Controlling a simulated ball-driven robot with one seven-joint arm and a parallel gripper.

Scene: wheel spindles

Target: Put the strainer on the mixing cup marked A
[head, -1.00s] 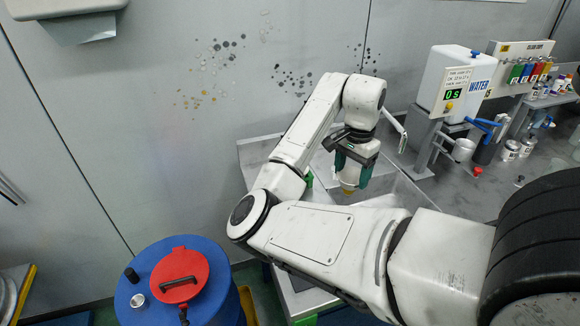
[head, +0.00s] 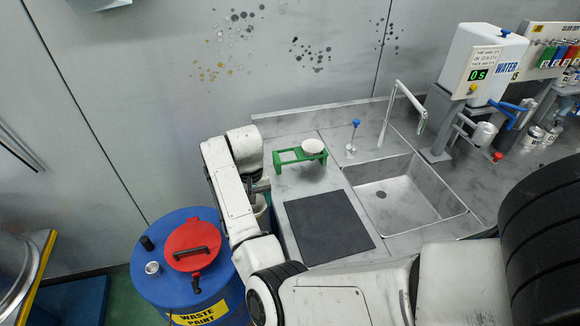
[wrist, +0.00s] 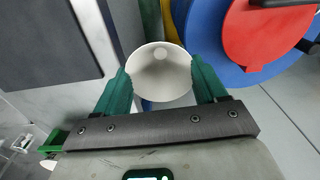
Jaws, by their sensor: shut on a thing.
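The inside looks empty, with a grey spot at the bottom, and no letter shows.
A blue waste paint drum (head: 165,285) with a red lid (head: 192,246) stands left of the counter. A bare dark mat (head: 328,227) lies on the counter before the stand. Right of it are an empty sink (head: 400,200), a tap (head: 407,105) and a water dispenser (head: 480,65).

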